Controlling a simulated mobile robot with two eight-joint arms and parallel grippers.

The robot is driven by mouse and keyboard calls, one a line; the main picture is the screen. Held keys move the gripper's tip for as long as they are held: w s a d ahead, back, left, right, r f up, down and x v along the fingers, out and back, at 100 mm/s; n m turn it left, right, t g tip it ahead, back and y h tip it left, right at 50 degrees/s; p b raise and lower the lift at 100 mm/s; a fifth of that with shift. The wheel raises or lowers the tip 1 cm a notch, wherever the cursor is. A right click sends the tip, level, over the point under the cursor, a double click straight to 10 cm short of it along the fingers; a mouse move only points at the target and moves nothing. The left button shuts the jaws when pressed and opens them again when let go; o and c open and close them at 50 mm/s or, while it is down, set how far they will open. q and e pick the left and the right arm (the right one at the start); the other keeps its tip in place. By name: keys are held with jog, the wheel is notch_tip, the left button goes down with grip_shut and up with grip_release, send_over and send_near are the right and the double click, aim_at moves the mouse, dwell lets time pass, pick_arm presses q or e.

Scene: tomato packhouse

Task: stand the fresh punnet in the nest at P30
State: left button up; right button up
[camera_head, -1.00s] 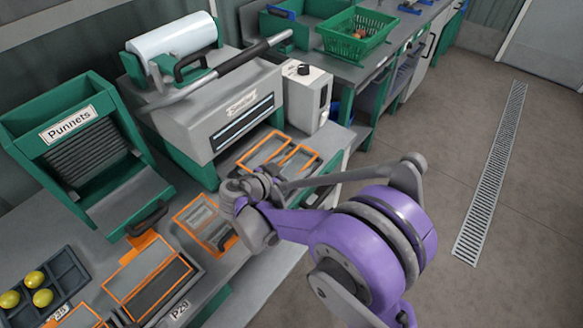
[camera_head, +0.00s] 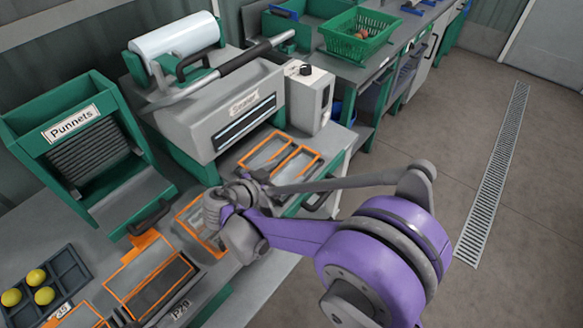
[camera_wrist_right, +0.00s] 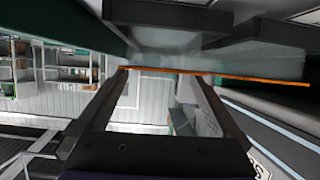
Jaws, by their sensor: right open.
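My right gripper (camera_head: 238,205) is over the orange-rimmed nest (camera_head: 187,228) at the bench's front edge and hides part of it. In the right wrist view its two fingers (camera_wrist_right: 165,95) stand apart, open. A pale, see-through shape (camera_wrist_right: 205,118), perhaps a clear punnet, shows by the fingers; whether it lies between or behind them I cannot tell. An orange rim (camera_wrist_right: 225,75) crosses just beyond the fingertips. No label reading P30 is legible. A plate (camera_head: 180,308) by the nearer orange-rimmed frame (camera_head: 150,240) seems to start with P2. My left gripper is out of view.
A green Punnets dispenser (camera_head: 75,122) stands at the left. The grey sealer (camera_head: 225,115) stands behind, with two orange-rimmed nests (camera_head: 268,150) at its front. A dark tray (camera_head: 70,262) holds yellow tomatoes. A green basket (camera_head: 358,28) stands farther back. The floor at right is clear.

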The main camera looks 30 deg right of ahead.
jog(key=v, duration=0.7)
jog(key=shift+r, duration=0.1)
dwell(1.1)
